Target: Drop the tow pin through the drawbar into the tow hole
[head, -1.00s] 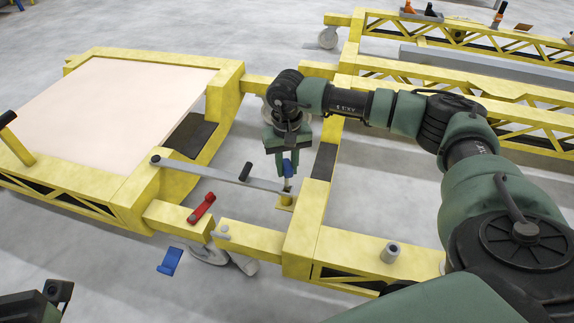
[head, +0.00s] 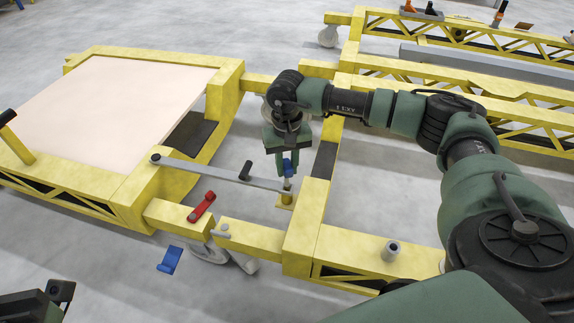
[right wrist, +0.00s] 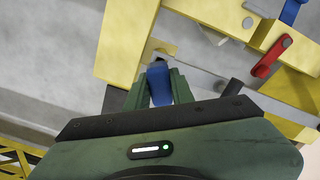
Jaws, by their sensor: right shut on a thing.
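My right gripper (head: 287,176) is shut on the blue grip of the tow pin (head: 289,168), above the yellow bracket (head: 284,204) on the trolley frame. In the right wrist view the blue grip (right wrist: 158,86) sits between the two green fingers (right wrist: 158,74). The grey drawbar (head: 205,171) runs from the left trolley, and its end lies by the pin over the bracket. The pin looks about upright. Its lower end and the tow hole are hidden, so I cannot tell how deep it sits. My left gripper's fingers are out of view.
A red lever (head: 203,206) and a blue pedal (head: 170,261) are on the left trolley's near side. A black handle (head: 245,171) stands up from the drawbar. Floor shows between the trolleys.

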